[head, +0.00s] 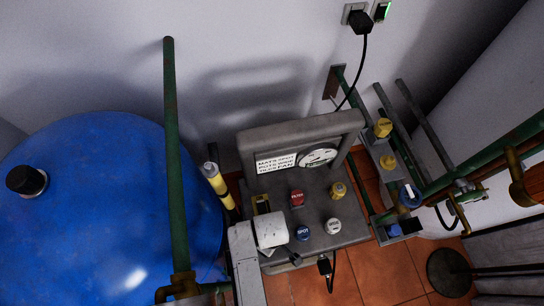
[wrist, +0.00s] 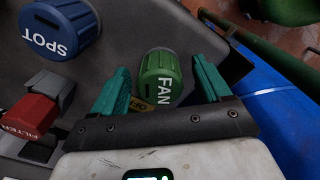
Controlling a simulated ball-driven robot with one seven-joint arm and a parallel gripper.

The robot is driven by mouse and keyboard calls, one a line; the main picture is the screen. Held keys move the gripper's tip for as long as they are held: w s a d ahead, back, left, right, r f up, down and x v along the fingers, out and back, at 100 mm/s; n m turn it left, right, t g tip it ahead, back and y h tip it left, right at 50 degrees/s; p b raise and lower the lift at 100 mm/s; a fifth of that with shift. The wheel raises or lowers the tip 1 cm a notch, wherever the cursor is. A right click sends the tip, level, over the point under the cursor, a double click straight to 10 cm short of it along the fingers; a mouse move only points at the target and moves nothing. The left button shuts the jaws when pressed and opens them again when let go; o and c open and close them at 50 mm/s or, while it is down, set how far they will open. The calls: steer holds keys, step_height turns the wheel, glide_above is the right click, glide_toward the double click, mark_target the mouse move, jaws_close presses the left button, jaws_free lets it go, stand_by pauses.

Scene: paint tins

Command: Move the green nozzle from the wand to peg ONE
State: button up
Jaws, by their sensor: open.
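A green knob marked FAN (wrist: 160,76) stands on the dark grey panel in the wrist view. The teal fingers of my gripper (wrist: 159,68) are open, one on each side of it; I cannot tell whether they touch it. A yellow tag (wrist: 140,104) with dark lettering shows at its base. In the head view my gripper (head: 289,253) is low over the panel's left front corner, and my white hand hides the green knob. I cannot make out a nozzle, a wand or a peg marked ONE in either view.
A big blue tank (head: 100,190) is at left. Green pipes (head: 173,120) stand close by.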

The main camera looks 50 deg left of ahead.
step_height(320, 180, up, 11)
steer(key=shift+f+p, duration=0.1)
steer(key=shift+p, duration=0.45)
stand_by(0.4)
steer(key=w+d+r+m, duration=0.2)
steer(key=w+d+m, duration=0.25)
steer(key=d, duration=0.65)
steer(key=w+d+r+m, duration=0.1)
steer(key=w+d+m, duration=0.2)
steer(key=d+m, duration=0.5)
steer(key=s+d+r+m, duration=0.2)
steer(key=d+m, duration=0.1)
steer(key=d, duration=0.4)
steer(key=s+d+r+m, duration=0.2)
steer(key=s+d+m, duration=0.1)
steer(key=d, duration=0.4)
steer(key=s+d+r+m+t, duration=0.1)
steer(key=s+d+r+m, duration=0.2)
steer(key=d, duration=0.4)
steer(key=shift+d+m, duration=0.3)
steer(key=shift+m, duration=0.25)
steer(key=shift+s, duration=0.1)
